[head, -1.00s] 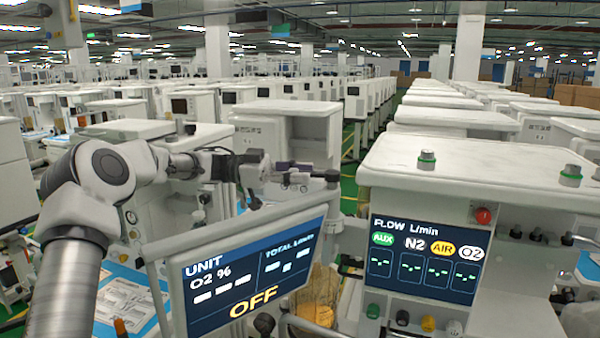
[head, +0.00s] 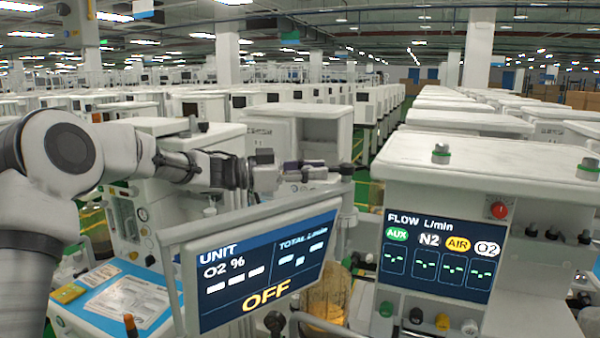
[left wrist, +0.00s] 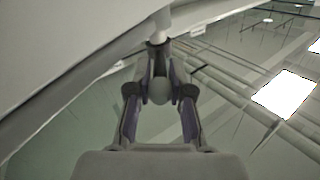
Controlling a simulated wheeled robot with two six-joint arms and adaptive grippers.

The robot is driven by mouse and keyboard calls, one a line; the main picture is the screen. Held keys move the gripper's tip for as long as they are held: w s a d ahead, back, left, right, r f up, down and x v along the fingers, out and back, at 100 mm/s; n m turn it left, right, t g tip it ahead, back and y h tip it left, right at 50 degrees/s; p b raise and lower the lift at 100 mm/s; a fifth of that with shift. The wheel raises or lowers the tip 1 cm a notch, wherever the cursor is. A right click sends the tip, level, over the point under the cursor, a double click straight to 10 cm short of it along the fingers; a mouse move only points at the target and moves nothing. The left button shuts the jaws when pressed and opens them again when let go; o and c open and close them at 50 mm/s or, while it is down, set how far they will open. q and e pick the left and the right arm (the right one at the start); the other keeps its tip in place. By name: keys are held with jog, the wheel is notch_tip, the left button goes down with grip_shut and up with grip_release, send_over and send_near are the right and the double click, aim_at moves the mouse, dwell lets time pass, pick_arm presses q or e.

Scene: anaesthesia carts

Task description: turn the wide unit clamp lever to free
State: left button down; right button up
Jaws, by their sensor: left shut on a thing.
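The wide unit's tilted screen (head: 262,268) reads "UNIT O2 %" and "OFF" in the head view. My left gripper (head: 325,170) reaches in from the left just above the screen's top right edge. The stem runs up toward a pale panel. In the head view the lever is too small and covered to make out, so its setting cannot be read. My right gripper is not in view.
A flow panel (head: 437,257) with AUX, N2, AIR and O2 readouts stands close on the right, with a red knob (head: 498,210) above it. A blue-topped surface with papers (head: 128,300) lies at the lower left. Rows of carts fill the background.

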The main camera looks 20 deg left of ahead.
pick_arm(q)
jog(key=c, duration=1.2)
grip_release()
jog(key=shift+r, duration=0.1)
jog(key=shift+w+d, duration=0.2)
jog(key=shift+d, duration=0.15)
jog(key=v, duration=1.2)
jog(key=shift+w, duration=0.1)
